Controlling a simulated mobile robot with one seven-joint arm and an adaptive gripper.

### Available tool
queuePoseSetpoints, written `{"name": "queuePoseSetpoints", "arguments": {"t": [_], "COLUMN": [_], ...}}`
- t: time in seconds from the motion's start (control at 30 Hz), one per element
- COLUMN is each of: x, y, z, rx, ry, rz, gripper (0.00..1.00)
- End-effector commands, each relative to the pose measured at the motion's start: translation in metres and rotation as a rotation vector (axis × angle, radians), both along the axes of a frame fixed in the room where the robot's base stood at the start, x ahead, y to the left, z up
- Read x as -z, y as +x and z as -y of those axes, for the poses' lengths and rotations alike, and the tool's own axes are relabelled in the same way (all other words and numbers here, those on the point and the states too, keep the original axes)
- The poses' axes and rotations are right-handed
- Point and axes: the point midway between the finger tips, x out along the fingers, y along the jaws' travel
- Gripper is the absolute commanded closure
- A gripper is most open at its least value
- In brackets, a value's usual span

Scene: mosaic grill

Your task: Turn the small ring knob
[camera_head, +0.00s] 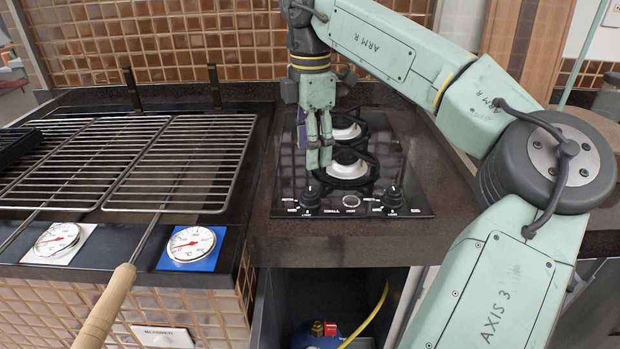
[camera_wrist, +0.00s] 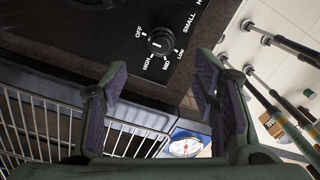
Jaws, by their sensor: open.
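The small ring knob (camera_wrist: 161,41) is a round black knob in the wrist view. OFF, HIGH, MED and LOW are printed around it, with SMALL beside it. In the head view it appears to be the left knob (camera_head: 309,198) on the front of the black hob (camera_head: 270,208). My gripper (camera_head: 319,160) points down above the hob, in line with the left knob and apart from it. In the wrist view my gripper (camera_wrist: 160,68) is open and empty, with the knob beyond the gap between its purple-padded fingers.
A second black knob (camera_head: 391,198) sits to the right. White burners (camera_head: 347,168) with black supports lie behind. Wire grill racks (camera_head: 180,160), a wooden handle (camera_head: 105,305) and a gauge on a blue plate (camera_head: 192,244) are at left.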

Motion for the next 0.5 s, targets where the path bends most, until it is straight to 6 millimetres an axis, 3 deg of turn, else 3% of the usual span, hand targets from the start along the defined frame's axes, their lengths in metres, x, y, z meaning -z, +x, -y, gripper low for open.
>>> {"name": "queuePoseSetpoints", "arguments": {"t": [0.5], "x": [0.086], "y": [-0.001], "z": [0.000], "rx": [-0.002], "ry": [0.002], "rz": [-0.002], "gripper": [0.46]}}
